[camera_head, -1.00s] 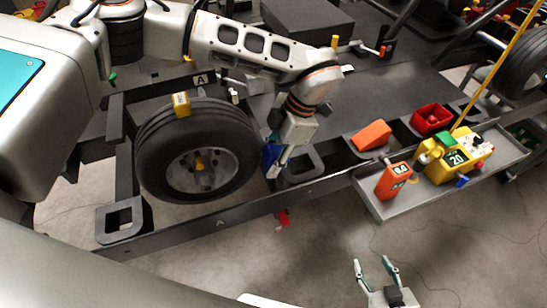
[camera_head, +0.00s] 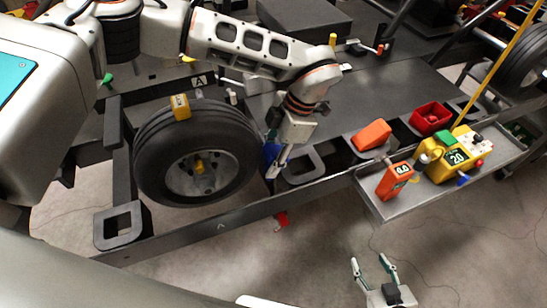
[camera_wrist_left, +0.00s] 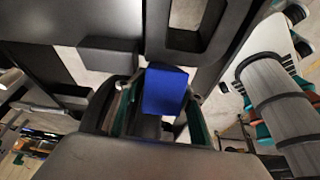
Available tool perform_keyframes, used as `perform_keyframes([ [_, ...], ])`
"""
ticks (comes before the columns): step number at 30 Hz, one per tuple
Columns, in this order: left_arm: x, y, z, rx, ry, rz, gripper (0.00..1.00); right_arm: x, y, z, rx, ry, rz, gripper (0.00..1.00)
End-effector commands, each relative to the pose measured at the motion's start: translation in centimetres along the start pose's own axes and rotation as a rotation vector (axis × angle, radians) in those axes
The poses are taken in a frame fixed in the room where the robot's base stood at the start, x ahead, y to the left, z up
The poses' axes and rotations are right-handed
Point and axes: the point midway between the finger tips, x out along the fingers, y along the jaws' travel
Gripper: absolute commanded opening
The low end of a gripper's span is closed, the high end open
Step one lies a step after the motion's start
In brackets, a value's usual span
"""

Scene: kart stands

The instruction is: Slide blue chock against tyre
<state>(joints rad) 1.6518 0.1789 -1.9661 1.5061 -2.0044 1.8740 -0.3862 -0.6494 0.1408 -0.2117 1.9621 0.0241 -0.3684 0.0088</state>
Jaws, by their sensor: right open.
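The black tyre (camera_head: 150,165) stands upright on the dark frame, left of centre in the head view. The blue chock (camera_head: 271,153) is just right of the tyre's right side, low beside it; the arm partly hides it, and I cannot tell whether it touches the tyre. My left gripper (camera_head: 274,170) is at the chock. In the left wrist view the blue chock (camera_wrist_left: 165,88) sits between the two fingers of my left gripper (camera_wrist_left: 160,100), which look closed on its sides. My right gripper (camera_head: 375,264) is open and empty, low over the floor, away from the chock.
A yellow block (camera_head: 180,106) sits on top of the tyre. A grey side tray (camera_head: 398,203) holds an orange device (camera_head: 394,180) and a yellow device (camera_head: 447,166). An orange wedge (camera_head: 371,135) and a red bin (camera_head: 431,119) are on the frame. Square-holed brackets (camera_head: 121,226) flank the tyre.

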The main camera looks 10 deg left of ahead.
Motion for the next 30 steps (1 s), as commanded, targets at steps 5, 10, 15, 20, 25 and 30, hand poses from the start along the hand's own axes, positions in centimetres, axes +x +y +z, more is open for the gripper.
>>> perform_keyframes([
  [5,-5.7,1.5,-1.0,-0.063,0.020,0.017,0.53,-0.2,0.0,-0.4,0.001,0.002,0.000,0.47],
  [10,-8.9,0.8,-0.1,-0.038,0.008,0.016,0.53,-0.1,0.0,-0.3,0.001,0.002,0.000,0.47],
  [15,-11.0,0.4,0.6,-0.021,-0.001,0.016,0.53,-0.1,0.0,-0.3,0.001,0.002,0.000,0.47],
  [20,-11.8,0.2,0.8,-0.014,-0.004,0.015,0.53,-0.1,0.0,-0.2,0.001,0.002,0.000,0.47],
  [25,-11.9,0.1,0.9,-0.011,-0.005,0.014,0.53,-0.1,0.0,-0.2,0.001,0.002,0.000,0.47],
  [30,-11.9,0.1,0.9,-0.010,-0.005,0.014,0.53,-0.1,0.0,-0.2,0.001,0.002,0.000,0.53],
])
